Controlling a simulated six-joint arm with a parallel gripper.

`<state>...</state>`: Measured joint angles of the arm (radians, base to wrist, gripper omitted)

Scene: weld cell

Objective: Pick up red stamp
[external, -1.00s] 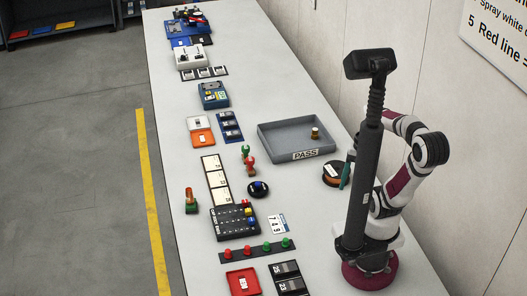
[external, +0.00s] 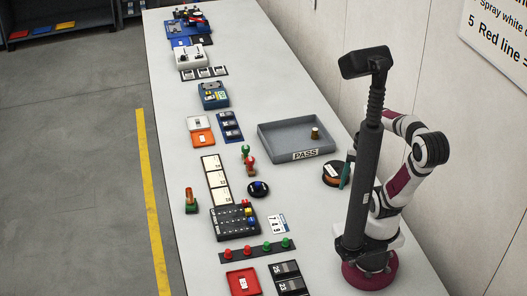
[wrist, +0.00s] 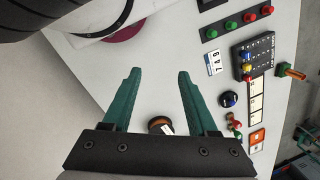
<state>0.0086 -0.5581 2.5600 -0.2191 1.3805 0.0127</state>
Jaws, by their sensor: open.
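The red stamp (external: 250,162) stands near the middle of the table in the external view, close beside a green stamp (external: 245,151). In the wrist view the red stamp (wrist: 237,126) is small, to the right of my gripper. My gripper (wrist: 158,72) has two green fingers spread wide with nothing between their tips. In the external view my gripper (external: 346,175) is near the right side of the table, well apart from the red stamp.
An orange and black roll (external: 332,175) lies close to my gripper. A grey PASS tray (external: 275,146) stands behind the stamps, with a small brass-coloured piece (external: 315,133) in it. A black knob (external: 258,189) and a black keypad board (external: 226,224) lie nearer the front.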

